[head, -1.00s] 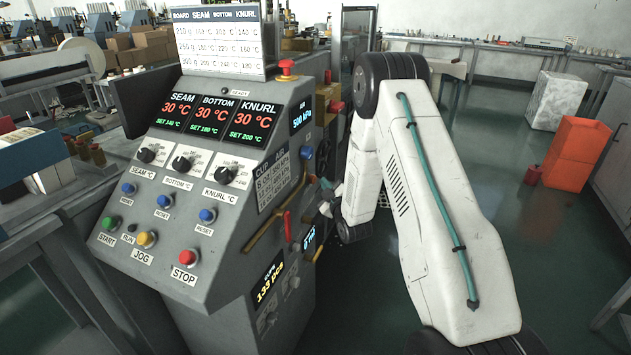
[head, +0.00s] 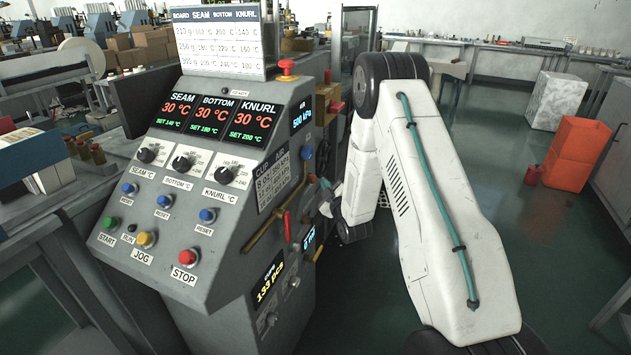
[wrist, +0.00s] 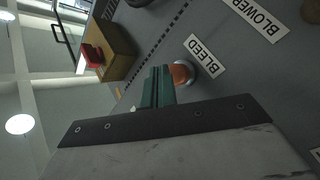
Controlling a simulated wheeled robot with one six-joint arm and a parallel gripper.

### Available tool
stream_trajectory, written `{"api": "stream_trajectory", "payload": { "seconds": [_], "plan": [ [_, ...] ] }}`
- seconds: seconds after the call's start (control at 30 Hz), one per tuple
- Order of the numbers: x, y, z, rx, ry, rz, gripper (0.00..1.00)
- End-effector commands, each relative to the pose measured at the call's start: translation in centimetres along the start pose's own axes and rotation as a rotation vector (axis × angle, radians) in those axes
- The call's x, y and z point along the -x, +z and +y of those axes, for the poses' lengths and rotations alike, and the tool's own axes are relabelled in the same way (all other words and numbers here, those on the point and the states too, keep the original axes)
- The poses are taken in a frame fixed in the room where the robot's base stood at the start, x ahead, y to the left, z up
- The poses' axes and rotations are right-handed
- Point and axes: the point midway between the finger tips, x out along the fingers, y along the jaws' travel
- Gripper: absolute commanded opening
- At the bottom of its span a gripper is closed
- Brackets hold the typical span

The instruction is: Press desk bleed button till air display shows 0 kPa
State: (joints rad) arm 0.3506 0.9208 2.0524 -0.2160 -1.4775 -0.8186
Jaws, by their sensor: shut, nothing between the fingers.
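The air display (head: 302,115) on the side of the grey control console reads 500 kPa in the head view. In the wrist view, the orange bleed button (wrist: 184,73) sits in a pale ring beside the BLEED label (wrist: 200,55). My gripper (wrist: 160,72) is shut and empty, with its green fingers right at the button and covering part of it. Whether the fingertips touch the button or are just short of it, I cannot tell. In the head view, I cannot make out the bleed button beside my arm.
The console front (head: 185,185) carries knobs, coloured buttons and temperature displays. A red lever (head: 287,226) sticks out from its side. In the wrist view, a red button on a yellow box (wrist: 105,52) is left of my fingers. An orange bin (head: 580,150) stands on open floor at right.

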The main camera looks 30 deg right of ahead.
Motion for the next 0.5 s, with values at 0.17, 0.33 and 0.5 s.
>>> {"api": "stream_trajectory", "payload": {
  "seconds": [0.17, 0.33, 0.5],
  "plan": [
    [-0.14, -0.13, -0.11, 0.0, 0.0, 0.0, 0.0],
    [-0.49, -0.44, -0.42, 0.0, 0.0, 0.0, 0.0],
    [-0.52, -0.45, -0.42, 0.0, 0.0, 0.0, 0.0]
  ]
}}
